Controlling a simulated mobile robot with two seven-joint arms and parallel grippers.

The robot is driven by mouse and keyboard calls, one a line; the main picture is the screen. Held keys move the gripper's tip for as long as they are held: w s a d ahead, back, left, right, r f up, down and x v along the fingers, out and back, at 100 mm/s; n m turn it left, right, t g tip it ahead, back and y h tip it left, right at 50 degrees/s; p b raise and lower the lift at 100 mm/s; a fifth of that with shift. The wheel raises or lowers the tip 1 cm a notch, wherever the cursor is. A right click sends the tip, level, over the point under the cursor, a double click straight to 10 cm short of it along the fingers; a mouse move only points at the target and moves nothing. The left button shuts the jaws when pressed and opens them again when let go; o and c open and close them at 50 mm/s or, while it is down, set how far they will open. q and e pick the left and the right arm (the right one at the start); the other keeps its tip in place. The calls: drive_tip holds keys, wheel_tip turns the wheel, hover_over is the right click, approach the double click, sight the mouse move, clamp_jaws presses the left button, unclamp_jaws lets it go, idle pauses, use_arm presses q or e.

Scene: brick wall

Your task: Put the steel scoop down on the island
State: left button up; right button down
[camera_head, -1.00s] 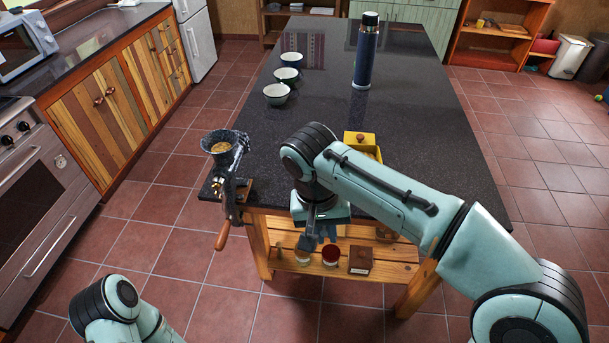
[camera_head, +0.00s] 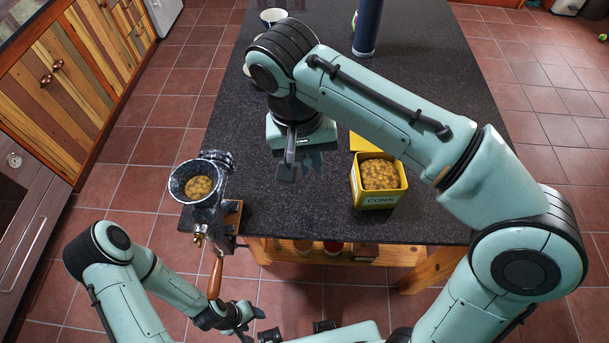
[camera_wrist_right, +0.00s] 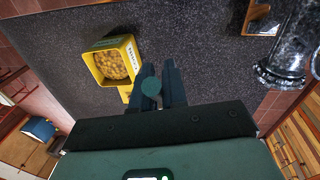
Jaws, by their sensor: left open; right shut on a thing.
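My right gripper (camera_head: 290,150) points down over the near part of the dark speckled island (camera_head: 270,205). It is shut on the steel scoop (camera_head: 289,174), a small grey shape below the fingers. In the right wrist view a round grey-green end of the scoop (camera_wrist_right: 151,87) shows between the fingers (camera_wrist_right: 160,88). The rest of the scoop is mostly hidden, and I cannot tell whether it touches the island top. My left gripper (camera_head: 252,321) is open and empty, low in front of the island near the grinder's handle.
A yellow corn box (camera_head: 379,185) full of kernels stands right of my right gripper. A grinder (camera_head: 203,189) with kernels in its hopper is fixed at the near left corner. A dark blue flask (camera_head: 367,28) and bowls (camera_head: 273,16) stand farther back. The island between grinder and box is clear.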

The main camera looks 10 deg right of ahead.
drive_tip(key=f+b, duration=0.1)
drive_tip(key=f, duration=0.6)
drive_tip(key=f+b, duration=0.2)
drive_tip(key=f, duration=0.6)
drive_tip(key=shift+s, duration=0.2)
use_arm(q)
drive_tip(key=shift+s+f+b, duration=0.15)
drive_tip(key=shift+s+f, duration=0.35)
drive_tip(key=shift+f, duration=0.3)
drive_tip(key=shift+s+f+b, duration=0.1)
drive_tip(key=shift+s+f, duration=0.4)
drive_tip(key=shift+f, duration=0.25)
drive_tip(key=shift+s+f+b, duration=0.15)
drive_tip(key=shift+s+f, duration=0.35)
drive_tip(key=shift+f, duration=0.3)
use_arm(e)
drive_tip(key=shift+f, duration=2.4)
drive_tip(key=shift+f, duration=0.2)
drive_tip(key=c, duration=1.2)
unclamp_jaws()
use_arm(q)
drive_tip(key=shift+f, duration=0.15)
use_arm(e)
drive_tip(key=shift+o, duration=0.2)
drive_tip(key=shift+r, duration=0.1)
